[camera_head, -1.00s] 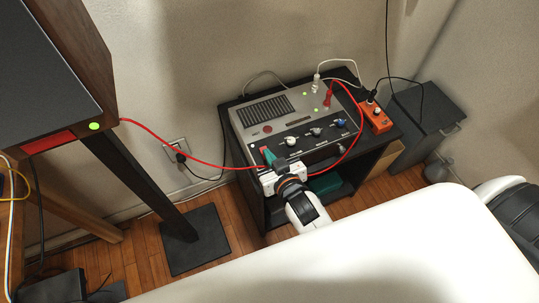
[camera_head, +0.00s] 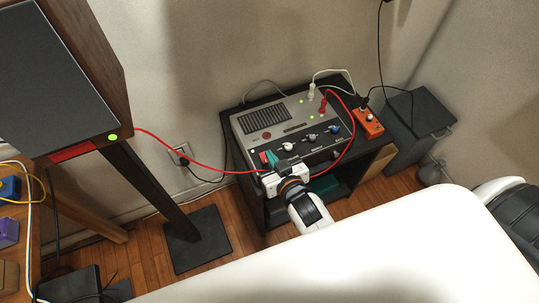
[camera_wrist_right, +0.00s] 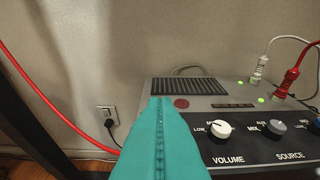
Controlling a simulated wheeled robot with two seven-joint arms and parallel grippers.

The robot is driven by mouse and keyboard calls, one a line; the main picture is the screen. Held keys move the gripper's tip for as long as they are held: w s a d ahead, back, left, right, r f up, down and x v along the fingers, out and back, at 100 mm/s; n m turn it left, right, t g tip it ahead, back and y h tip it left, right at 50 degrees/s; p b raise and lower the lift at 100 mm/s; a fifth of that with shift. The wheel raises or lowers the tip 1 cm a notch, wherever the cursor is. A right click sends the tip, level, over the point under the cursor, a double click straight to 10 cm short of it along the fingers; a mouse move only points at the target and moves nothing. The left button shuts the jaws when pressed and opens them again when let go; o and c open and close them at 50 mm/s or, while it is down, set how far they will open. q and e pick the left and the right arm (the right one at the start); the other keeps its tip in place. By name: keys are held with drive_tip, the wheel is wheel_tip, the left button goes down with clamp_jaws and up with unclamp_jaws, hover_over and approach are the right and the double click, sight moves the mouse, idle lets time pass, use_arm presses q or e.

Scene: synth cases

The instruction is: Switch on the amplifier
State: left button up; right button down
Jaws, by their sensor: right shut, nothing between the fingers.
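The amplifier (camera_head: 253,122) is a grey box with a black front panel, standing on a black cabinet. Its front carries several knobs, and the wrist view shows the VOLUME knob (camera_wrist_right: 219,129) and the SOURCE knob (camera_wrist_right: 275,127). A small red part (camera_head: 264,157), perhaps a switch, shows at the left end of the front panel. My right gripper (camera_head: 271,156) is shut and empty, its teal fingers right beside that red part; I cannot tell if they touch. In the wrist view the fingers (camera_wrist_right: 160,99) hide the panel's left end. My left gripper is not in view.
A red cable (camera_head: 190,161) runs from the speaker (camera_head: 55,75) behind my right gripper to a red plug (camera_head: 322,105). An orange box (camera_head: 368,122) stands right of the amplifier. A black bin (camera_head: 418,120) stands beyond it. A wall socket (camera_head: 180,153) is at left.

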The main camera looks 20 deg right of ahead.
drive_tip(key=s, duration=0.8)
drive_tip(key=shift+d+r, duration=0.15)
drive_tip(key=shift+r, duration=0.1)
drive_tip(key=shift+f, duration=0.1)
drive_tip(key=s+a+f+n+g, duration=0.1)
drive_tip(key=s+f+g, duration=0.25)
drive_tip(key=f, duration=0.85)
drive_tip(key=s+a+f+n+g, duration=0.1)
drive_tip(key=s+f+g, duration=0.3)
drive_tip(key=f, duration=0.9)
drive_tip(key=s+d+f+g, duration=0.3)
drive_tip(key=s+d+f, duration=0.1)
drive_tip(key=s+f, duration=0.4)
drive_tip(key=s+d+f+g, duration=0.3)
drive_tip(key=s+d+f, duration=0.2)
drive_tip(key=s, duration=0.7)
wheel_tip(320, 180, down, 3)
drive_tip(key=shift+r+h, duration=0.1)
drive_tip(key=shift+h, duration=0.2)
